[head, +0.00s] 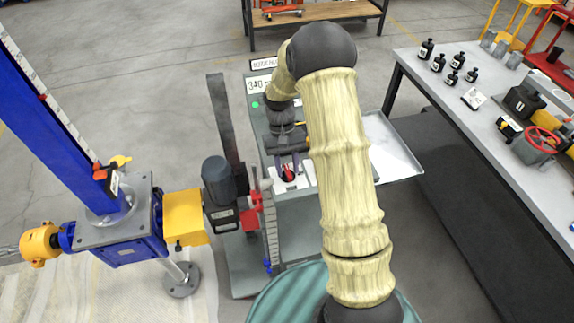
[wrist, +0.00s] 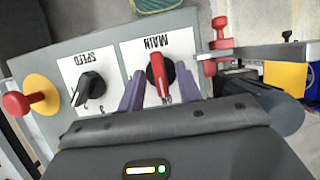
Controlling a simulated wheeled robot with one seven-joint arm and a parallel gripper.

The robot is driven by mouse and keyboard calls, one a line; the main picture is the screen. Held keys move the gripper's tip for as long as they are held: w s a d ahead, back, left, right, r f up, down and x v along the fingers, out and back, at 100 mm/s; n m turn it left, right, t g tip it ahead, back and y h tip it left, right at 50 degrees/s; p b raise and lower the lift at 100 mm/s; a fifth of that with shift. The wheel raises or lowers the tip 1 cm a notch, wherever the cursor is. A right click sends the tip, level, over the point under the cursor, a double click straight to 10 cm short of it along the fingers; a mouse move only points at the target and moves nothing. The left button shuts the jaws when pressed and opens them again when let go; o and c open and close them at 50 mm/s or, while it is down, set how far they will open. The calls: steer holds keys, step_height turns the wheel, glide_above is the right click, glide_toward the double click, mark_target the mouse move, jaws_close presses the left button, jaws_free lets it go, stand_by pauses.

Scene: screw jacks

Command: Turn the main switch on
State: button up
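The main switch (wrist: 157,72) is a red lever handle on a dark round base, on a white plate marked MAIN, which appears upside down in the wrist view. The handle runs nearly upright in that view, its lower end near a partly covered ON mark. My gripper (wrist: 159,78) has its two purple fingers apart, one on each side of the handle, with visible gaps. In the head view the red switch (head: 289,173) shows small below my gripper (head: 289,163), on the grey control box.
Beside the switch are a black SPEED knob (wrist: 90,88) and a red button on a yellow base (wrist: 40,95). A red clamp on a metal rail (wrist: 221,45) stands close on the right. In the head view, a blue screw jack (head: 120,220) stands left and a workbench (head: 470,110) right.

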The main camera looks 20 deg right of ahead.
steer(key=b+v, duration=0.2)
steer(key=v, duration=1.5)
steer(key=shift+w+r, duration=0.15)
steer(key=shift+a, duration=0.1)
steer(key=s+f+t, duration=0.3)
steer(key=s, duration=0.7)
steer(key=s+f+t, duration=0.3)
steer(key=s+t, duration=0.1)
steer(key=s, duration=0.7)
steer(key=shift+s+f, duration=0.35)
